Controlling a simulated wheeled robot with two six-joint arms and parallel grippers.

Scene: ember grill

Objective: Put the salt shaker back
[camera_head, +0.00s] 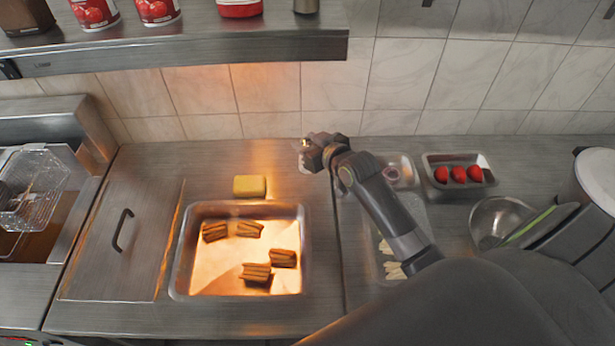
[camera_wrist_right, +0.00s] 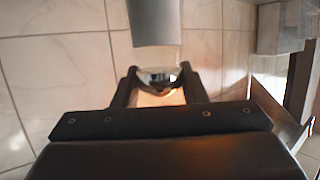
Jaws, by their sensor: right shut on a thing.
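My right gripper (camera_head: 312,152) is raised above the counter near the tiled wall, between the steel pan and the small trays. It is shut on a small shiny object, which I take to be the salt shaker (camera_wrist_right: 158,77); in the right wrist view it shows between the fingertips. In the head view it is mostly hidden by the fingers, with only a pale bit showing. A grey cylinder (camera_wrist_right: 155,22) shows beyond the fingertips in the right wrist view; I cannot tell whether it belongs to the held object. My left gripper is out of view.
A steel shelf (camera_head: 200,42) with red cans (camera_head: 95,12) and a small metal cylinder (camera_head: 306,5) is at upper left. Below lie a pan (camera_head: 240,293) with browned pieces, a yellow block (camera_head: 250,186), a tomato tray (camera_head: 459,190) and a bowl (camera_head: 497,220).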

